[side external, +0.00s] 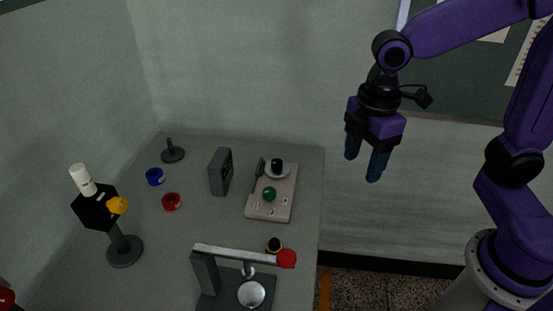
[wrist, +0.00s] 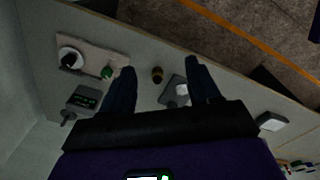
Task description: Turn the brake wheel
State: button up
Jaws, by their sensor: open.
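A beige panel (side external: 269,205) lies on the grey table. It carries a black knob on a white disc (side external: 277,168), a dark lever (side external: 259,170) and a green button (side external: 269,194). The knob on its disc is the most wheel-like part, but I cannot read a label naming it the brake wheel. It also shows at upper left in the wrist view (wrist: 69,58). My gripper (side external: 362,168) is open and empty, pointing down, high and to the right of the panel, beyond the table's right edge. In the wrist view its two fingers (wrist: 160,65) stand wide apart.
A grey box (side external: 221,172) with a display stands left of the panel. A press-like stand (side external: 208,277) with a red-ended bar is in front. A black stand with a yellow knob (side external: 117,205), blue and red rings (side external: 171,202) and a small post (side external: 171,153) are at left.

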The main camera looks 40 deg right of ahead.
jog(key=w+a+n, duration=0.3)
jog(key=w+n, duration=0.1)
jog(key=w, duration=1.3)
jog(key=n, duration=0.3)
send_over(276, 162)
notch_tip(276, 162, down, 4)
notch_tip(276, 162, down, 16)
jog(key=shift+f, duration=0.25)
jog(key=shift+c, duration=0.2)
jog(key=c, duration=1)
